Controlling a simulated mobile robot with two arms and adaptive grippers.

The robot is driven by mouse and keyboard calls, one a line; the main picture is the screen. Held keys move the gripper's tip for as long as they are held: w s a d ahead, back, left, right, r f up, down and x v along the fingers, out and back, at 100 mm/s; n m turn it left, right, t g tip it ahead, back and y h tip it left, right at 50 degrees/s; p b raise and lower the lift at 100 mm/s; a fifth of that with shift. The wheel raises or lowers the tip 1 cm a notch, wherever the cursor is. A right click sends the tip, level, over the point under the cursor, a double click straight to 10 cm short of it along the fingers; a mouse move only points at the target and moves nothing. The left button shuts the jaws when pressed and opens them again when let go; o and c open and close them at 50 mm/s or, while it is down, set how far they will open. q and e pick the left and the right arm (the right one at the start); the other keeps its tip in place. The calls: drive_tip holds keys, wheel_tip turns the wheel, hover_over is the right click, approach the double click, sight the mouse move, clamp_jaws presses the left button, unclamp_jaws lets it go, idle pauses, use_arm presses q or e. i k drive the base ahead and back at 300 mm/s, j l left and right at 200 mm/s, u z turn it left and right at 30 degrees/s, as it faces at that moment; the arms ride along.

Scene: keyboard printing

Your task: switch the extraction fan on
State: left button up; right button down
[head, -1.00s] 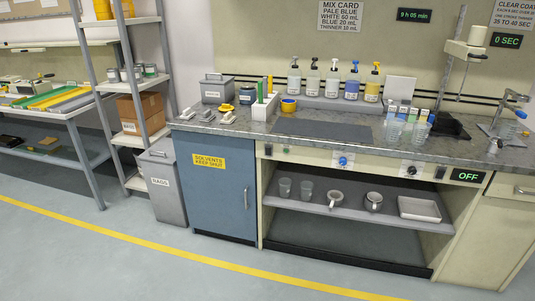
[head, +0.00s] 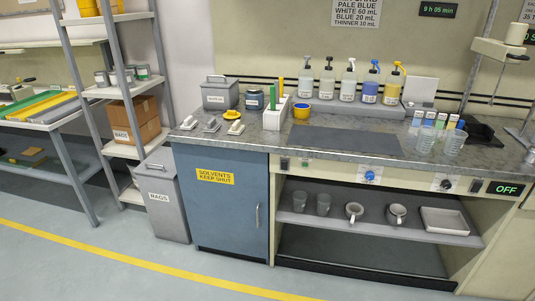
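A display reading OFF in green (head: 505,189) sits at the right end of the cream panel under the worktop. A small dark switch (head: 475,186) is just left of it. Further left on the panel are a black knob (head: 446,184) on a white plate, a blue knob (head: 370,175) and a small dark switch with a green part (head: 285,163). I cannot read which control is marked for the extraction fan. Neither of my grippers is in view.
The grey worktop (head: 350,158) holds pump bottles (head: 348,82), a white rack (head: 276,114) and clear cups (head: 455,142). A blue solvents cabinet (head: 220,215) and a grey rags bin (head: 162,205) stand at the left. The floor (head: 110,265) in front is clear.

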sight(284, 165)
drive_tip(key=i+j, duration=1.5)
drive_tip(key=i+l+z, duration=0.05)
